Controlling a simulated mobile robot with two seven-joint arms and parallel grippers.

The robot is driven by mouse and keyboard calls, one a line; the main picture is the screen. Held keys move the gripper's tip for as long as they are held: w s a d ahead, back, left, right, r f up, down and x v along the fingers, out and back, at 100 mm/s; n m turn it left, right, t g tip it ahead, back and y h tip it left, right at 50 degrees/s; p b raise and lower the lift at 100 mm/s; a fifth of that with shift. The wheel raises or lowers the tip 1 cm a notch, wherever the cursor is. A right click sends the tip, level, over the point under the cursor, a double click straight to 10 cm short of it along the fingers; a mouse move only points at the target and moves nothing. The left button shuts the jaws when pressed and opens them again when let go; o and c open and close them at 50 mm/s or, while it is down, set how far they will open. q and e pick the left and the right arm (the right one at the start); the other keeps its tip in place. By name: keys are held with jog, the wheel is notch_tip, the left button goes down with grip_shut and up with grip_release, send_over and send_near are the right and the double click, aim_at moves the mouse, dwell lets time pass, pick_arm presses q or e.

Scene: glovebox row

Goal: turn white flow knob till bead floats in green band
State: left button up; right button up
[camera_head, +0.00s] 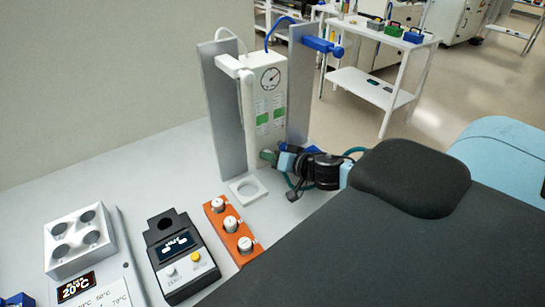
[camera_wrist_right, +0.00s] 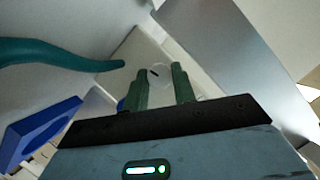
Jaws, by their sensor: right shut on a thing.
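The white flow panel (camera_head: 267,98) stands upright at the back of the bench, with a round dial (camera_head: 271,78) near its top. Two green bands (camera_head: 262,119) show on its scales. The bead is too small to make out. In the right wrist view the white flow knob (camera_wrist_right: 154,73), with a dark mark on its face, lies between the green fingers of my right gripper (camera_wrist_right: 160,70). My right gripper (camera_head: 268,156) is shut on the knob at the panel's lower front. It hides the knob in the head view. My left gripper is not in view.
Grey uprights (camera_head: 222,115) flank the panel, with a blue valve (camera_head: 322,45) at top right. A white ring holder (camera_head: 248,188) sits below. An orange block with knobs (camera_head: 230,229), a black scale (camera_head: 180,255) and a white rack (camera_head: 78,240) stand in front and left.

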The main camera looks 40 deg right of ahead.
jog(key=n+h, duration=0.2)
jog(key=n, duration=0.1)
jog(key=shift+a+n+g+h, duration=0.2)
jog(key=shift+n+g+h, duration=0.1)
jog(key=shift+n+h, duration=0.9)
jog(key=shift+n, duration=0.4)
jog(key=o, duration=1)
jog(key=shift+s, duration=0.1)
jog(key=shift+v, duration=3.85)
